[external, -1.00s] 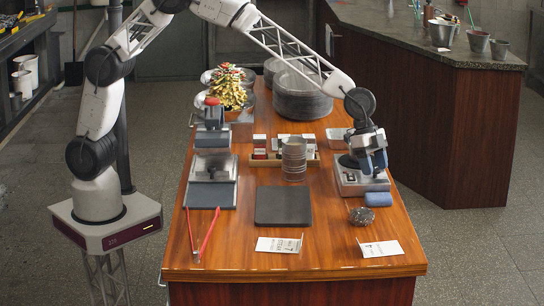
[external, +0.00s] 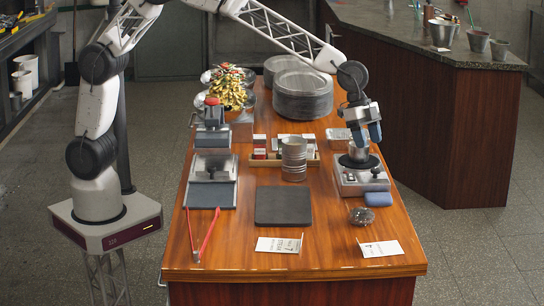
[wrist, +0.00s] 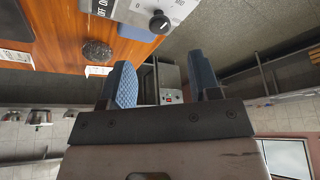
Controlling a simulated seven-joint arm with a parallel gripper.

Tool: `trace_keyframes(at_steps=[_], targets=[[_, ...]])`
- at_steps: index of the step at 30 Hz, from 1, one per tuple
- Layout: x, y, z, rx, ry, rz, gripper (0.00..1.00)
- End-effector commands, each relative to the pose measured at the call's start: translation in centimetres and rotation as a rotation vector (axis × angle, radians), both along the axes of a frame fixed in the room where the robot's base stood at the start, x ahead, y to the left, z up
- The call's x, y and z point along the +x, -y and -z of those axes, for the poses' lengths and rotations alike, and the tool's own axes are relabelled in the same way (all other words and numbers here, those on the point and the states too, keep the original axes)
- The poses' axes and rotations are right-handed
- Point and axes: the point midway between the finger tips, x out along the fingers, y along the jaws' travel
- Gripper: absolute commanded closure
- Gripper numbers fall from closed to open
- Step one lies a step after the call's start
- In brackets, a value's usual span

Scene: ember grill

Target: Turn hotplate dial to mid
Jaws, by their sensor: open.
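A blue sponge-like block (external: 378,199) lies just in front of the hotplate. A dark scouring ball (external: 361,216) and a white card (external: 381,249) lie nearer the front edge. A stack of metal tins (external: 294,160) stands left, with a dark slab (external: 283,206) before it.

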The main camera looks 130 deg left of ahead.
Motion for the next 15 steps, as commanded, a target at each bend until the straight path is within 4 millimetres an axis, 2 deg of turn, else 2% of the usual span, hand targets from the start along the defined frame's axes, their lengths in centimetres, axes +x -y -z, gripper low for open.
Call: trace_keyframes(at_steps=[15], targets=[[0.39, -0.12, -0.05, -0.031, -0.022, -0.038, 0.44]])
